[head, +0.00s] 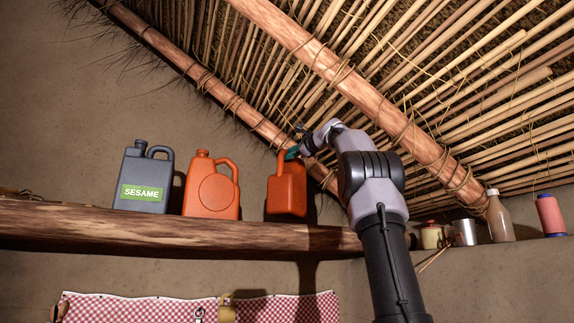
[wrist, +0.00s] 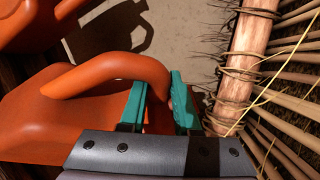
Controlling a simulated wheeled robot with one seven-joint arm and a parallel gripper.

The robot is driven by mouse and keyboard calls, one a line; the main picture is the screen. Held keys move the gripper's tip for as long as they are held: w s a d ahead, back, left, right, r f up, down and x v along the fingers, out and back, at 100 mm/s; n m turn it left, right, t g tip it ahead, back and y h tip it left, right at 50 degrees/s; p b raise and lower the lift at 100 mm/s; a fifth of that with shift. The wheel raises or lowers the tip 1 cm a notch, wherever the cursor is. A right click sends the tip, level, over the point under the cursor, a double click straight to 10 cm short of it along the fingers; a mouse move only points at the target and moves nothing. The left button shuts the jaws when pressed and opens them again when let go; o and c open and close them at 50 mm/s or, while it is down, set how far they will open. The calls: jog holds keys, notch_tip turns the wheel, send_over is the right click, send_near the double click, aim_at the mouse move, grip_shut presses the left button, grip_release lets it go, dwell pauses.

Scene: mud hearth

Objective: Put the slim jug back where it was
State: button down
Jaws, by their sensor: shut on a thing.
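The slim jug (head: 286,188) is plain orange and stands upright at the right of the row of jugs, over the log shelf (head: 150,228). My gripper (head: 293,153) has green fingers and is shut on the top of its handle. In the wrist view the jug's handle (wrist: 105,72) runs between the green fingertips (wrist: 158,95). The jug's base is close to the shelf's top; a dark shadow lies there, and I cannot tell whether it touches.
A wider orange jug (head: 211,188) and a grey SESAME jug (head: 143,177) stand to its left. Thatch poles (head: 345,80) slope low above my gripper. A bottle (head: 499,218), a metal cup (head: 465,232) and a pink spool (head: 550,215) stand on the right ledge.

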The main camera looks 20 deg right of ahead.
aim_at(288, 169)
jog(key=shift+f, duration=1.75)
jog(key=c, duration=0.6)
grip_release()
jog(key=shift+f, duration=0.15)
jog(key=shift+s+d, duration=0.2)
jog(key=shift+s, duration=0.15)
jog(key=v, duration=1.1)
jog(key=shift+s, duration=0.15)
jog(key=shift+a, duration=0.1)
